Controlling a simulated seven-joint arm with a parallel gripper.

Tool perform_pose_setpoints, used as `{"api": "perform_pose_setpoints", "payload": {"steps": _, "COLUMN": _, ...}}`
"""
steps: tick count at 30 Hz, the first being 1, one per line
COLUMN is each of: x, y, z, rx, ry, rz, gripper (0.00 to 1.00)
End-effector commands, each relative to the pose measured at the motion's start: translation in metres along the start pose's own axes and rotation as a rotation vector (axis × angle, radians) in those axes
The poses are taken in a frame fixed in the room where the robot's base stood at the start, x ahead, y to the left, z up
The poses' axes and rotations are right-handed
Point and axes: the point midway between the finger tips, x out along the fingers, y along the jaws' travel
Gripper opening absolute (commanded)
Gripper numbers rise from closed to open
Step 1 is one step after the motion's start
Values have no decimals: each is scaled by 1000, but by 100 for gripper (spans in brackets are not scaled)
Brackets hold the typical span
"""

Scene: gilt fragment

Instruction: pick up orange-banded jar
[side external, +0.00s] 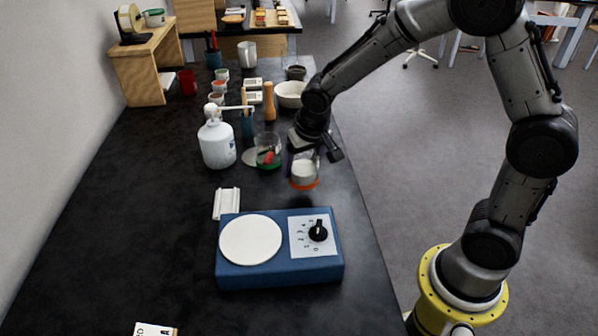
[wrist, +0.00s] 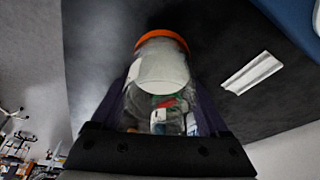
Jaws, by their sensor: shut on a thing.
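The orange-banded jar (side external: 304,172) is a clear jar with white contents and an orange band at its lower end in the side external view. My gripper (side external: 303,156) is shut on it from above, near the right part of the black table. The jar seems to be held above the table, though the exact gap is hard to tell. In the wrist view the jar (wrist: 160,75) fills the middle between the fingers, with its orange band at the far end. The fingers (wrist: 160,105) flank it on both sides.
A blue hotplate (side external: 280,275) with a white plate stands nearer the camera. A glass beaker (side external: 268,150) with red and green contents and a white wash bottle (side external: 217,143) stand left of the jar. A white tray (side external: 227,203) lies behind the hotplate. The table's left front is mostly clear.

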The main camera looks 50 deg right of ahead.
Motion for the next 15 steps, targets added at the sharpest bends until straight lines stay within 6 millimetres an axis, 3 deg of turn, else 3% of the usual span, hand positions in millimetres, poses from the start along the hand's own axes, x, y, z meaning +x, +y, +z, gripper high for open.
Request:
{"api": "perform_pose_setpoints", "payload": {"steps": 8, "x": -65, "y": 16, "z": 23, "rx": -1, "ry": 8, "rz": -5, "gripper": 8}}
{"api": "perform_pose_setpoints", "payload": {"steps": 15, "x": -98, "y": 35, "z": 63, "rx": -2, "ry": 5, "rz": -3, "gripper": 8}}
